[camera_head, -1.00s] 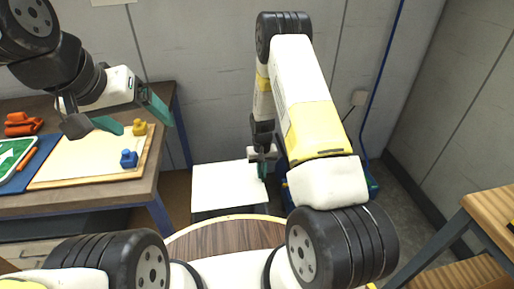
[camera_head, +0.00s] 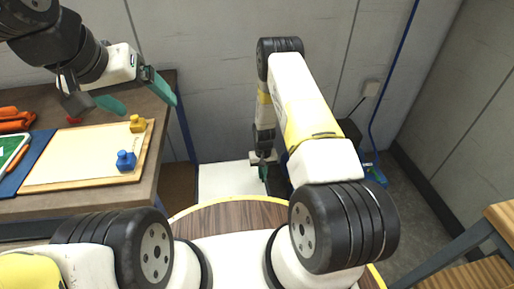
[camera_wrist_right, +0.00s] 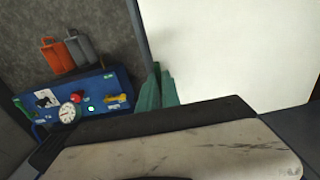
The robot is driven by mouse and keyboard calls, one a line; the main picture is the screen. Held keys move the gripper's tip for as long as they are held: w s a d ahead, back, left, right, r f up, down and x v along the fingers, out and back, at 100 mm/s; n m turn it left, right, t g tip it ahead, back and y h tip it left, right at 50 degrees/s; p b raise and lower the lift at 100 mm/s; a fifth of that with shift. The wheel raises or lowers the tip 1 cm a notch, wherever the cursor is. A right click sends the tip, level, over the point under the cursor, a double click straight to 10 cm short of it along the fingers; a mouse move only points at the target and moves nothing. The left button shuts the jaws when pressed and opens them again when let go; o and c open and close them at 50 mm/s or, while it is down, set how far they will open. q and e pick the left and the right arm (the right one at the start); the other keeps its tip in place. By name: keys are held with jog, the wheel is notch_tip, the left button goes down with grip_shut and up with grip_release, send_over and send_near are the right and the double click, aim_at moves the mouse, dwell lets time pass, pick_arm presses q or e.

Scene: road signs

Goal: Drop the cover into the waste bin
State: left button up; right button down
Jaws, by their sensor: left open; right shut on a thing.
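The cover (camera_head: 225,180) is a flat white sheet, held low beyond my round wooden-looking top, which hides its near part. It fills the upper right of the right wrist view (camera_wrist_right: 235,50). My right gripper (camera_head: 264,171) is shut on the cover's edge; its green fingers also show in the right wrist view (camera_wrist_right: 157,90). My left gripper (camera_head: 138,94) is open and empty, above the workbench at the left. I cannot make out a waste bin for certain; my right arm hides part of the floor by the wall.
The workbench (camera_head: 165,110) at left carries a framed pale board (camera_head: 75,158), a blue piece (camera_head: 126,161) and a yellow piece (camera_head: 137,124). A blue box with a gauge (camera_wrist_right: 85,100) stands by the wall. A wooden-topped table (camera_head: 500,215) is at right.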

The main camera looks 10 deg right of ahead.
aim_at(262, 183)
jog(key=shift+f, duration=3.35)
jog(key=c, duration=0.7)
grip_release()
jog(key=shift+r, duration=5)
